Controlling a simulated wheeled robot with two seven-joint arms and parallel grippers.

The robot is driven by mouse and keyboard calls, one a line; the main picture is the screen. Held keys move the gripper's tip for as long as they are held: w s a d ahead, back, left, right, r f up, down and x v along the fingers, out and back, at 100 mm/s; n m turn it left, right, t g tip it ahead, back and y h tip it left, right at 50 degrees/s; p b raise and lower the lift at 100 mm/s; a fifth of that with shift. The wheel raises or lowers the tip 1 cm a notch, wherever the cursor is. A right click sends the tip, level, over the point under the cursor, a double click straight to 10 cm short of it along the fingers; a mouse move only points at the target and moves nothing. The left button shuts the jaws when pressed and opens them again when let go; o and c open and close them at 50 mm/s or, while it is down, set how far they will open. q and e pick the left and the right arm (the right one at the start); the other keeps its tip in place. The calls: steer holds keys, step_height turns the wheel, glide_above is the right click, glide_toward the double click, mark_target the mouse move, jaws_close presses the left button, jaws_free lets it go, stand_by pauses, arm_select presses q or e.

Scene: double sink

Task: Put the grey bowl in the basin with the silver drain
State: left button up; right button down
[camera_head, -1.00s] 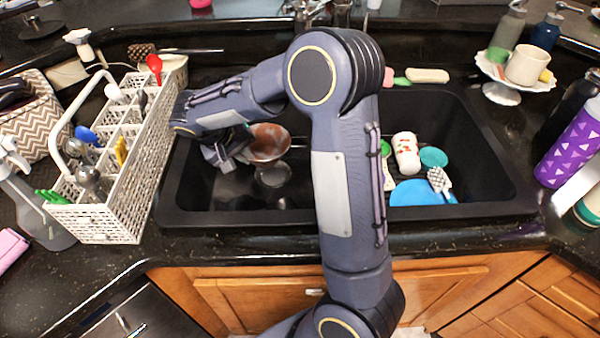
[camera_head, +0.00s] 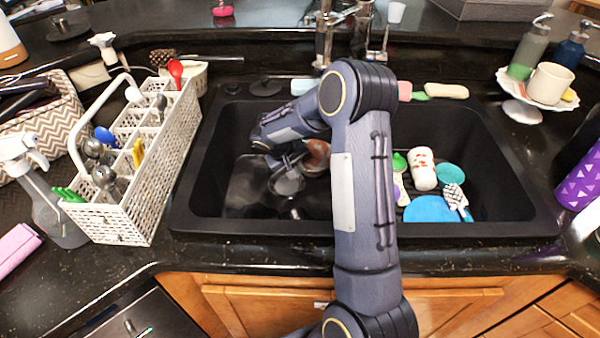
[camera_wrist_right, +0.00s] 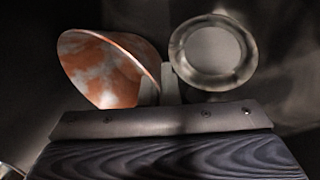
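A round grey bowl (camera_head: 288,183) sits in the left part of the black sink (camera_head: 240,225), below my right gripper. It also shows in the right wrist view (camera_wrist_right: 213,50) as a pale ring. A reddish-brown bowl (camera_head: 317,155) is tilted beside it, partly hidden by my arm; the wrist view shows its mottled orange and white side (camera_wrist_right: 105,72). A small silver drain (camera_head: 294,213) shows in front of the grey bowl. My right gripper (camera_head: 284,163) is down in the sink; a pale finger shows between the bowls. Its grip is unclear. My left gripper is out of view.
A white utensil rack (camera_head: 150,190) stands left of the sink. The sink's right part holds a white patterned cup (camera_head: 422,168), a blue plate (camera_head: 430,209) and a teal dish (camera_head: 450,173). The faucet (camera_head: 326,35) stands behind.

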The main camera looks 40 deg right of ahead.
mark_target(304, 179)
steer(key=shift+d+f, duration=0.25)
steer(key=shift+f, duration=0.05)
step_height(304, 179, down, 3)
steer(key=shift+w+d+f, duration=0.1)
steer(key=shift+f, duration=0.1)
steer(key=c, duration=2.1)
jaws_free()
steer(key=shift+f+b, duration=0.2)
steer(key=shift+b, duration=0.1)
steer(key=shift+c, duration=0.2)
steer(key=o, duration=0.5)
steer(key=shift+r, duration=0.1)
steer(key=shift+c, duration=0.2)
